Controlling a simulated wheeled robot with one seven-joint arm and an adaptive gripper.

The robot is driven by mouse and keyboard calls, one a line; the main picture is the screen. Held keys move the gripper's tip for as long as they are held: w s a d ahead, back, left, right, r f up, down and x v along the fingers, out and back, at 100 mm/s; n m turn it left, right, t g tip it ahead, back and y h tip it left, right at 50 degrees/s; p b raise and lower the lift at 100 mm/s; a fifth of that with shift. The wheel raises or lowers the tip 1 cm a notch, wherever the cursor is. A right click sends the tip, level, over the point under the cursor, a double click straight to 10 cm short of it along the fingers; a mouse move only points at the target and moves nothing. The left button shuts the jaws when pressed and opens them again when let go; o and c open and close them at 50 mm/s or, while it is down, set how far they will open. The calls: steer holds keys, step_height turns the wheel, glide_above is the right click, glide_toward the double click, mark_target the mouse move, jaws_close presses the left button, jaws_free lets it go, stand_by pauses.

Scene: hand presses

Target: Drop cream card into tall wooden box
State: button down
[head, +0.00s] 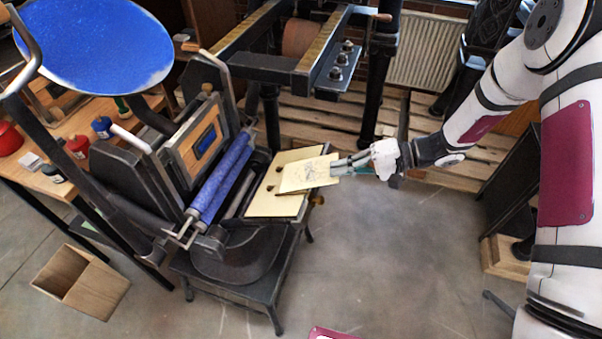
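The tall wooden box (100,291) is on the grey floor at the lower left, open end showing, well apart from my gripper. Its inside is only partly visible.
The black hand press (235,255) with blue rollers (222,180) stands between my gripper and the box. A workbench (50,172) with ink tins and a large blue disc (95,40) are at left. A larger press is behind.

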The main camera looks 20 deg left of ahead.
steer(key=d+r+p, duration=0.1)
steer(key=d+r, duration=0.2)
steer(key=r, duration=0.1)
steer(key=shift+w+d+r, duration=0.3)
steer(key=shift+w+d, duration=0.1)
stand_by(0.4)
steer(key=shift+d, duration=0.1)
